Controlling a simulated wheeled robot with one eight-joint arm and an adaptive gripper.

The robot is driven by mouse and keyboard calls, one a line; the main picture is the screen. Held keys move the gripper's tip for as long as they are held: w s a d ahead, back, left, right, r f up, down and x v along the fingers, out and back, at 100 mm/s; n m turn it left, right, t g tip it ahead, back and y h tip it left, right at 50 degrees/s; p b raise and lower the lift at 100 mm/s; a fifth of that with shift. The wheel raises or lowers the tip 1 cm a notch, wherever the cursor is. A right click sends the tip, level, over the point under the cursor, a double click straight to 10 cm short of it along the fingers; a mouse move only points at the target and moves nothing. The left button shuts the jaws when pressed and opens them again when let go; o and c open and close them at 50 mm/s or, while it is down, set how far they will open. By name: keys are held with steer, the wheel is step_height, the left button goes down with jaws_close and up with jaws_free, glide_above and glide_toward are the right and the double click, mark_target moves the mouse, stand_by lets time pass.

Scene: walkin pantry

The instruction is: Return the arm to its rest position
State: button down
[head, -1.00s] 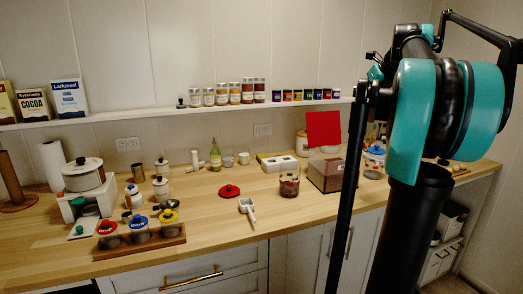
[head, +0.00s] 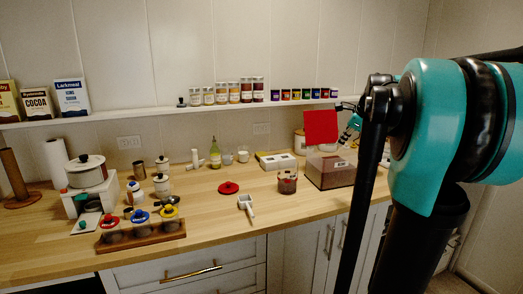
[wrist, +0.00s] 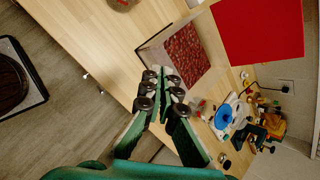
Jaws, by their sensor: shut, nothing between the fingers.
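My gripper (wrist: 160,88) is shut and empty in the wrist view, its dark fingertips close together above the counter. Beyond the fingertips is an open box (wrist: 150,45) with red contents, its red lid (wrist: 262,30) raised. In the head view my arm's teal and black links fill the right side. A small teal part of my gripper (head: 352,124) shows just right of the raised red lid (head: 320,127), above the counter. The box (head: 331,172) stands below the lid. The fingertips are too small to make out in the head view.
The wooden counter (head: 280,207) holds a glass jar (head: 287,183), a red lid (head: 229,188), a white scoop-like tool (head: 246,204) and a wooden rack (head: 140,236) with several jars. A shelf (head: 150,114) behind carries jars and boxes. A blue-lidded jar (wrist: 223,117) is right of my fingers.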

steer(key=s+a+f+n+g, duration=0.1)
steer(key=s+a+f+n, duration=0.2)
steer(key=s+f+n, duration=0.4)
steer(key=s+a+f+n+g+h, duration=0.1)
steer(key=s+a+f+n, duration=0.2)
steer(key=s+f+n, duration=0.5)
steer(key=s+a+f+n+h, duration=0.1)
steer(key=s+a+f+n, duration=0.3)
steer(key=s+f+n, duration=0.4)
steer(key=s+f, duration=0.6)
steer(key=f, duration=0.4)
steer(key=shift+s+f+g, duration=0.25)
steer(key=shift+f+g, duration=0.05)
steer(key=shift+g, duration=0.1)
